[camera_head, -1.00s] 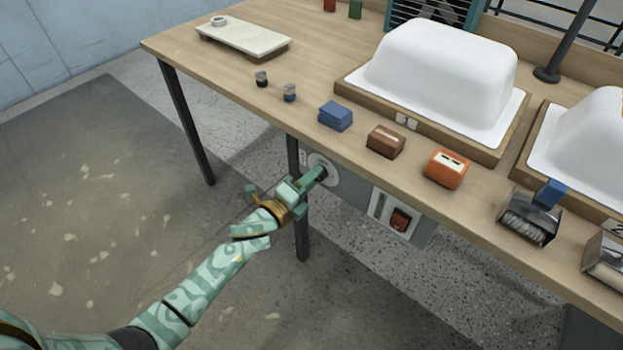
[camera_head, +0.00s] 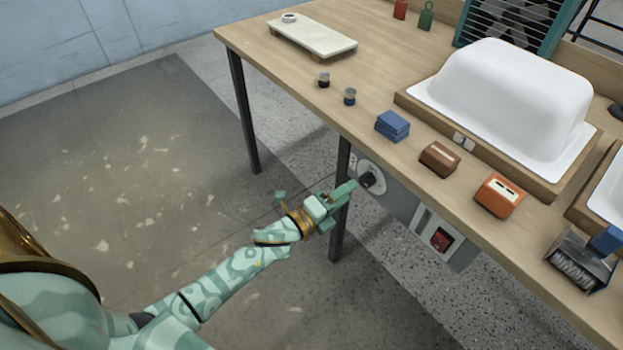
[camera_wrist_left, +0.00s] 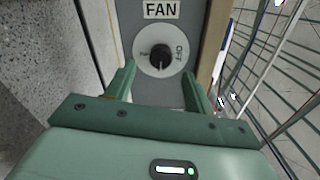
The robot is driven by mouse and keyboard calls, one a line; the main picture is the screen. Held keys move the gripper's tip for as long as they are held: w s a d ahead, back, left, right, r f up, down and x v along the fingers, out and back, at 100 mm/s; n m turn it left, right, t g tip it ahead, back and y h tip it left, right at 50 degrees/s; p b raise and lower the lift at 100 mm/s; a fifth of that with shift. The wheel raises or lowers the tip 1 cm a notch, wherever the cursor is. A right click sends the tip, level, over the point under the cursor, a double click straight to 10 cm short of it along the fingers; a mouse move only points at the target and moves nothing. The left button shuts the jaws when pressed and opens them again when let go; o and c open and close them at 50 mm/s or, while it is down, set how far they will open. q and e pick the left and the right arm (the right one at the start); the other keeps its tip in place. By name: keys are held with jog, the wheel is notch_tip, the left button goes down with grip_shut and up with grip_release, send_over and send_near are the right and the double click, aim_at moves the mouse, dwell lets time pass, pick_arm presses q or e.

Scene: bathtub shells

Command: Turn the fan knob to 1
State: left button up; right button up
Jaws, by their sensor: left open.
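The fan knob (camera_head: 367,180) is a small black knob on a round white dial, on the grey panel under the table's front edge. In the left wrist view the knob (camera_wrist_left: 161,56) sits below a FAN label (camera_wrist_left: 162,9). OFF is printed right of it; a mark on the left is too small to read. A pale line on the knob seems to point down in that view. My left gripper (camera_head: 345,192) is open and empty, just short of the knob and apart from it. Its two fingers (camera_wrist_left: 158,84) show below the dial. My right gripper is not in view.
A red rocker switch (camera_head: 441,239) is right of the dial on the same panel. A table leg (camera_head: 341,205) stands close behind my left gripper. Blue, brown and orange boxes (camera_head: 498,195) and a white tub shell (camera_head: 515,100) are on the tabletop. The floor to the left is clear.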

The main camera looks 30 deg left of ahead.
pick_arm(q)
jog(key=p+v, duration=0.1)
jog(key=v, duration=1)
jog(key=shift+s+p, duration=0.25)
jog(key=shift+p, duration=0.15)
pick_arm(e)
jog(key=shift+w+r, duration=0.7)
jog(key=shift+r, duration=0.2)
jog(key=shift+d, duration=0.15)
